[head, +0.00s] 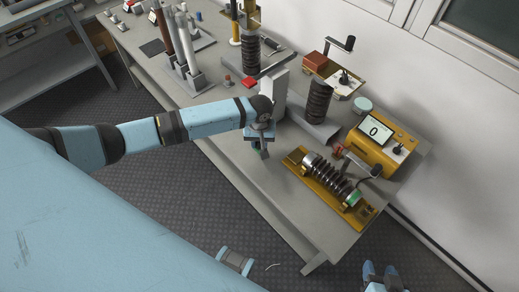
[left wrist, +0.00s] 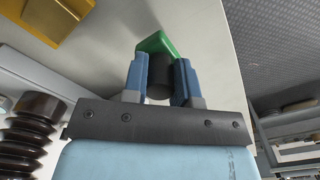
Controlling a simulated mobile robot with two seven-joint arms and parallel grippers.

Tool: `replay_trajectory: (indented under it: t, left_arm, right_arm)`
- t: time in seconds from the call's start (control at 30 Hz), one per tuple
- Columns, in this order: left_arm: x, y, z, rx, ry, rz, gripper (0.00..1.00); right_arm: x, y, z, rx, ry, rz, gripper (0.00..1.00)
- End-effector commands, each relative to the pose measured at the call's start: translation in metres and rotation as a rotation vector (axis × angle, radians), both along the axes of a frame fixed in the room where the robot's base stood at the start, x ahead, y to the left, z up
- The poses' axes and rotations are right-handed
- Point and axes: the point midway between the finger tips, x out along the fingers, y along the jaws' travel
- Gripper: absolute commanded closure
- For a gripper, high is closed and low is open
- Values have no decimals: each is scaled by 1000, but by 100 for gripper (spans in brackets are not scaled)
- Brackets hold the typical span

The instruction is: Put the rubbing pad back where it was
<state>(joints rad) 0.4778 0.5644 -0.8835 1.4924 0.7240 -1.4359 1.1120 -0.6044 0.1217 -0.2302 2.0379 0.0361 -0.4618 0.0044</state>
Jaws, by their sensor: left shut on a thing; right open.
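The rubbing pad is a green block (left wrist: 155,43) with a black round grip. In the left wrist view my left gripper (left wrist: 160,82) has its two blue fingers closed on the black grip, with the green part beyond the fingertips. In the head view my left gripper (head: 260,139) is over the near edge of the grey table (head: 222,142). Only a little green of the rubbing pad (head: 264,153) shows below it there. My right gripper (head: 380,270) is at the bottom right, open and empty, off the table's near right side.
A yellow stand (head: 300,174) with a dark ribbed insulator (head: 330,172) lies to the right of my left gripper. A yellow meter (head: 372,152) reading 0 and a pale green disc (head: 362,104) are behind it. Upright tubes (head: 185,42) stand at the back left.

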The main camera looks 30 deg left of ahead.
Motion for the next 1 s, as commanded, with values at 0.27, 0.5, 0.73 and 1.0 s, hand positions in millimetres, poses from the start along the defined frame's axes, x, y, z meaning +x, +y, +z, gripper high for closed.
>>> replay_trajectory:
  t: [0.27, 0.5, 0.73, 1.0]
  left_arm:
    - [0, 0, -36, 1, 3, 0, 96]
    - [0, 0, -42, 0, 0, -2, 96]
    - [0, 0, -45, 0, 1, -1, 67]
    - [0, 0, -45, 1, 0, -1, 48]
  right_arm:
    - [0, 2, -5, 6, 7, 0, 50]
    - [0, 3, -5, 8, 9, 1, 50]
    - [0, 3, -3, 8, 5, 1, 50]
    - [0, 3, -3, 7, 4, 1, 50]
